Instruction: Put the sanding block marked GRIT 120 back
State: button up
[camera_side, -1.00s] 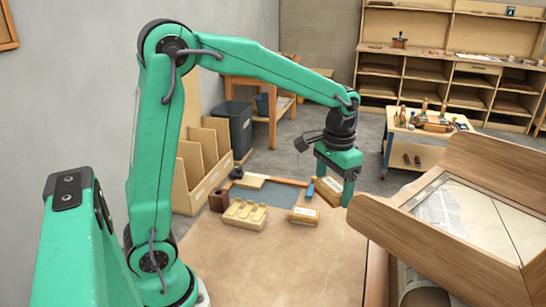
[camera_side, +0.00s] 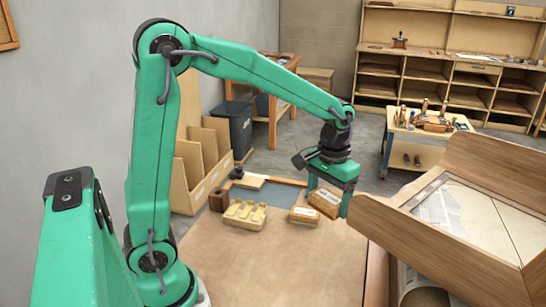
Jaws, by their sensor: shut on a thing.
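My gripper (camera_side: 329,200) is shut on a tan sanding block (camera_side: 324,202), which sits slantwise between its two fingers. The block has a pale label on its side, too small to read. I cannot tell whether it touches the bench or hangs just above it. A second, similar block (camera_side: 303,216) with a pale label lies just left of it on the bench, in front of the gripper. Its label is also unreadable, so I cannot tell which block is marked GRIT 120.
A pale wooden piece with several raised parts (camera_side: 244,214) lies to the left, near a dark brown block (camera_side: 219,199). A blue-grey panel (camera_side: 276,195) lies behind. A wooden-sided box (camera_side: 455,222) stands close on the right. The bench front (camera_side: 285,265) is clear.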

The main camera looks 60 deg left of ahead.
jog(key=s+d+f+n, duration=0.1)
jog(key=s+f+n, duration=0.4)
jog(key=n, duration=0.1)
jog(key=shift+s+d+f+n, duration=0.3)
jog(key=shift+d, duration=0.1)
send_over(297, 238)
notch_tip(297, 238, down, 7)
jog(key=shift+s+r, duration=0.1)
jog(key=shift+f, duration=2.05)
jog(key=shift+f, duration=0.15)
jog(key=o, duration=0.9)
